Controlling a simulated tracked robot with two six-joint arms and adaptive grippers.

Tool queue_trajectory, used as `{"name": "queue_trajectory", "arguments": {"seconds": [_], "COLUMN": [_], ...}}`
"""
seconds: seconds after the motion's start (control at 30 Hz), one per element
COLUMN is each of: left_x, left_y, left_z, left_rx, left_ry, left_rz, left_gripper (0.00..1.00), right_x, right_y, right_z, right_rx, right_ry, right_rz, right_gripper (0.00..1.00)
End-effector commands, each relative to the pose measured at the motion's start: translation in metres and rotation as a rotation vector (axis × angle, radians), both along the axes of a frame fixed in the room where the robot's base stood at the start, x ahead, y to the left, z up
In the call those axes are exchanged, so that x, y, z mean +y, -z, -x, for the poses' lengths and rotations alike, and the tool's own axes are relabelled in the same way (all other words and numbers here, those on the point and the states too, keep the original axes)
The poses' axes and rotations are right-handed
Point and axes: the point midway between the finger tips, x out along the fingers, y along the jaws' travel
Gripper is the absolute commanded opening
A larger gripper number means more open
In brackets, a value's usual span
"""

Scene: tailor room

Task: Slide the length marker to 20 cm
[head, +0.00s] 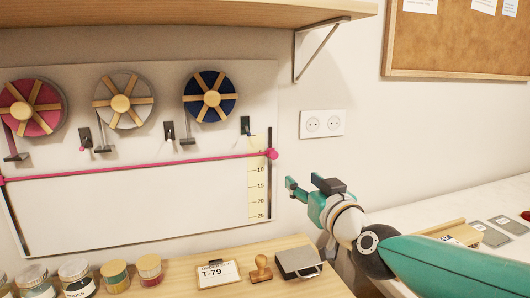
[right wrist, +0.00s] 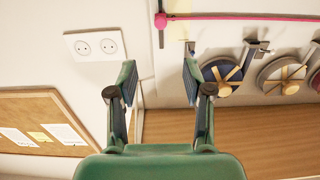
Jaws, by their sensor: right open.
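The length marker is a pink bar (head: 140,167) across the white wall board, with a round pink knob (head: 272,154) at its right end. The bar crosses the yellow scale (head: 259,190) above the 10 mark; the 20 mark is lower down. In the right wrist view, the knob (right wrist: 160,20) shows beyond the fingertips, roughly in line with the gap between them. My right gripper (head: 291,188) is open and empty, below and slightly right of the knob, apart from it. It also shows in the right wrist view (right wrist: 160,75). My left gripper is not in view.
Ribbon spools (head: 212,98) hang above the bar. A wall socket (head: 322,123) is to the right. A wooden shelf (head: 180,14) is above.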

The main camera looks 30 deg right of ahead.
Motion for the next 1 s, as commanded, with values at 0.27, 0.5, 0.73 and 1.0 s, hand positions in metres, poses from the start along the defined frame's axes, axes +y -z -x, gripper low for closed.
{"name": "queue_trajectory", "arguments": {"seconds": [0.27, 0.5, 0.73, 1.0], "left_x": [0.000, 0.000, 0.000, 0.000], "left_y": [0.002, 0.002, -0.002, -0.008], "left_z": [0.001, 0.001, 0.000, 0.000], "left_rx": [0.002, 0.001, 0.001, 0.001], "left_ry": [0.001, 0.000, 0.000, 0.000], "left_rz": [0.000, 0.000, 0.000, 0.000], "left_gripper": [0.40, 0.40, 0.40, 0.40], "right_x": [-0.006, -0.018, -0.029, -0.039], "right_y": [0.001, 0.001, 0.001, 0.000], "right_z": [-0.020, -0.066, -0.114, -0.153], "right_rx": [0.002, 0.002, 0.002, 0.001], "right_ry": [0.002, 0.004, 0.004, 0.004], "right_rz": [-0.001, 0.001, 0.000, 0.000], "right_gripper": [0.50, 0.50, 0.50, 0.50]}}
